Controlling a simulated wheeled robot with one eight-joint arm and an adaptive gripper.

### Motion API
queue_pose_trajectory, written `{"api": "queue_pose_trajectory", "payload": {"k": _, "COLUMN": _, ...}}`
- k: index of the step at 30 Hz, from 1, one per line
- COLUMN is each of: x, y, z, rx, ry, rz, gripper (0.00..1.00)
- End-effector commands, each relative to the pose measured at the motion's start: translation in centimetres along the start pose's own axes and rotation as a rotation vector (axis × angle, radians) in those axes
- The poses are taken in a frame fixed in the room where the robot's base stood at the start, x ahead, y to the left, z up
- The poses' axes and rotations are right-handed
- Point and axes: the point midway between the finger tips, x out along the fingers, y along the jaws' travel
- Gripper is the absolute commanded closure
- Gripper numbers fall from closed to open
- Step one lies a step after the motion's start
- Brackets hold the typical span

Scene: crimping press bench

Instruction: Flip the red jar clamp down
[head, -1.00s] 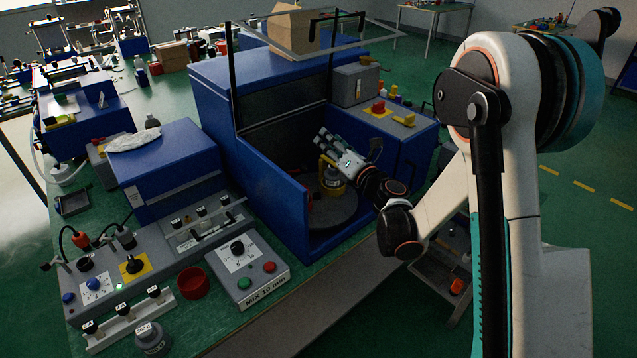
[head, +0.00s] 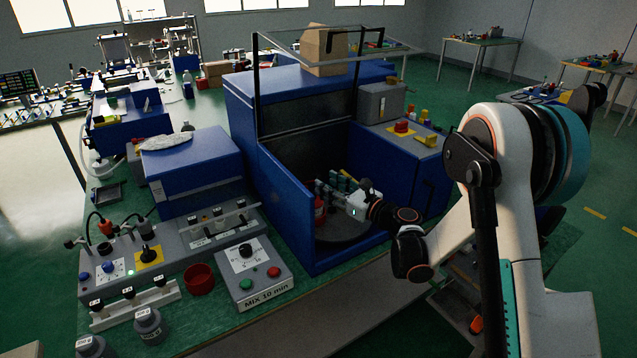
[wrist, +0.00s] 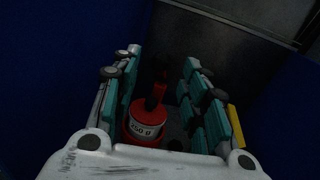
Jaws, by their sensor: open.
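The red jar clamp (wrist: 157,93) stands up between my fingers in the wrist view, over a red base or jar with a white label reading 250 g (wrist: 145,129). In the head view the red part (head: 319,211) shows inside the blue machine, just left of and below my fingers. My gripper (head: 326,190) is open and reaches into the machine from the right. Its teal-padded fingers lie on both sides of the red clamp in the wrist view, with no clear contact. The clamp's hinge and exact angle are too dark to tell.
The blue machine (head: 285,215) has side walls around a dark round plate (head: 340,230), and its framed lid (head: 335,48) is raised. A yellow part (wrist: 236,126) shows right of my fingers in the wrist view. A grey MIX control box (head: 253,277) stands in front.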

Motion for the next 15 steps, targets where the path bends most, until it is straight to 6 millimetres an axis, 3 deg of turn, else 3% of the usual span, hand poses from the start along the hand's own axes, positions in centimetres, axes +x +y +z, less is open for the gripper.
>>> {"api": "queue_pose_trajectory", "payload": {"k": 6, "x": 3.4, "y": 0.1, "z": -0.1, "rx": 0.001, "ry": 0.0, "rz": 0.001, "gripper": 0.59}}
{"api": "queue_pose_trajectory", "payload": {"k": 15, "x": 4.9, "y": 0.0, "z": 0.0, "rx": 0.001, "ry": 0.0, "rz": -0.001, "gripper": 0.59}}
